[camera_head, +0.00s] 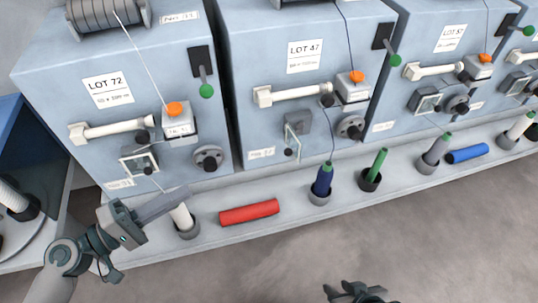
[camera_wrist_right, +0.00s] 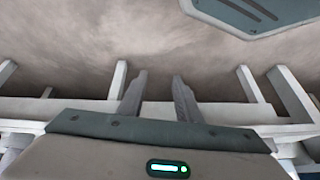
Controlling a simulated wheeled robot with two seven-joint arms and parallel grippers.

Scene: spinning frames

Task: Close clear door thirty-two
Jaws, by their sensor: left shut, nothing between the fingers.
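The middle machine, marked LOT 47, has a small plate (camera_head: 262,153) that seems to read No 32, though the print is tiny. Its small clear door (camera_head: 291,142) stands swung out from a grey box (camera_head: 299,122), seen nearly edge-on. My left gripper (camera_head: 186,192) is shut and empty, in front of the LOT 72 machine and left of and below that door, apart from it. My right gripper (camera_head: 355,291) is at the bottom edge of the head view, far below the door. In the right wrist view its fingers (camera_wrist_right: 158,92) are spread with nothing between them.
The LOT 72 machine has its own clear door (camera_head: 138,163). A ledge (camera_head: 290,215) below the machines holds a red roll (camera_head: 249,212), a blue roll (camera_head: 467,153) and several bobbins in cups, one white bobbin (camera_head: 182,217) by my left gripper. Floor in front is clear.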

